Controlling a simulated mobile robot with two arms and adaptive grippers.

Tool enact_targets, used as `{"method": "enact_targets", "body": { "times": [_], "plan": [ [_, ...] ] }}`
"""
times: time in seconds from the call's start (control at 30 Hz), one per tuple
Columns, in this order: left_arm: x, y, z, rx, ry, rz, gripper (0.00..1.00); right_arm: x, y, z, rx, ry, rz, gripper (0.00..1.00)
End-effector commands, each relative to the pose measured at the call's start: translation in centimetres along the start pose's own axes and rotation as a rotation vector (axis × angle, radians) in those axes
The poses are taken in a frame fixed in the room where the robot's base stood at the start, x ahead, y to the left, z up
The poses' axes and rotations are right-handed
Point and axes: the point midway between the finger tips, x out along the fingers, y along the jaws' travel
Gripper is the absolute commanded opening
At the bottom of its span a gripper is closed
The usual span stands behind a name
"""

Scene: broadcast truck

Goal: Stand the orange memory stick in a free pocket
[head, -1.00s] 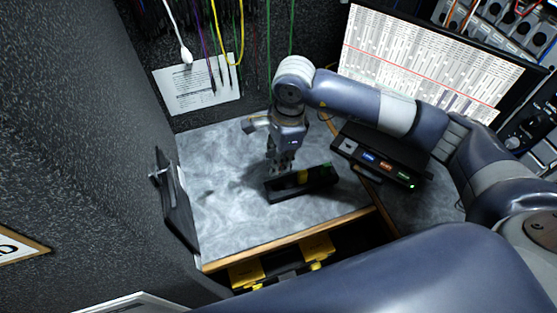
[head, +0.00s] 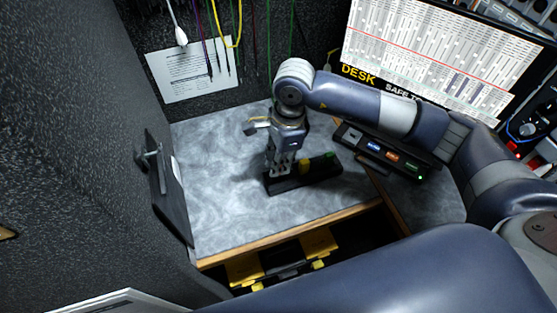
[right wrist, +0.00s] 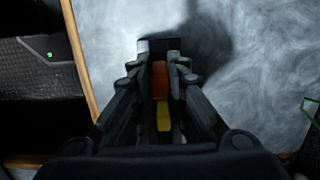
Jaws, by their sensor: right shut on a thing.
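The orange memory stick (right wrist: 160,80) shows between the fingers of my right gripper in the right wrist view. My right gripper (head: 279,171) is shut on it, pointing down at the left end of a long black pocketed holder (head: 292,184). In the head view the fingers hide the stick; I cannot tell how deep it sits in a pocket. A yellow stick (head: 304,167) stands in the holder beside the gripper and shows in the right wrist view (right wrist: 163,117). A green stick (head: 331,156) is at the right end. My left gripper is not in view.
A black device with coloured labels (head: 385,150) sits right of the holder, below a monitor (head: 440,50). The grey worktop (head: 220,205) is clear left of the holder. A black panel (head: 168,185) stands at its left edge. Cables hang at the back.

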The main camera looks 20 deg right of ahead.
Motion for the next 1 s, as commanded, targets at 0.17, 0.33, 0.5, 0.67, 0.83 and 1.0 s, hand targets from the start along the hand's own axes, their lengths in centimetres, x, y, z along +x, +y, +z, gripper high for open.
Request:
{"method": "enact_targets", "body": {
  "times": [0.17,0.33,0.5,0.67,0.83,1.0],
  "plan": [
    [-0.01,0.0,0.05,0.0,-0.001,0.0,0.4,-0.01,-0.01,-0.01,0.0,0.0,0.0,0.02],
    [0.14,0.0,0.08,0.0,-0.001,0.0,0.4,0.04,-0.01,-0.01,0.0,0.0,-0.001,0.02],
    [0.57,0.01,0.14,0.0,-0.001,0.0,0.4,0.09,-0.03,-0.01,0.0,0.0,-0.002,0.02],
    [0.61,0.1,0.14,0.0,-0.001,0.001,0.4,-0.01,0.01,0.01,0.0,0.0,-0.001,0.02],
    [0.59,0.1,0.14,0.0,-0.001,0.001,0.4,-0.01,0.02,0.01,0.0,0.0,0.0,0.02],
    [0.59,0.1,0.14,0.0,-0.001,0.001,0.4,0.0,0.02,0.0,0.0,0.0,0.0,0.02]
  ]
}}
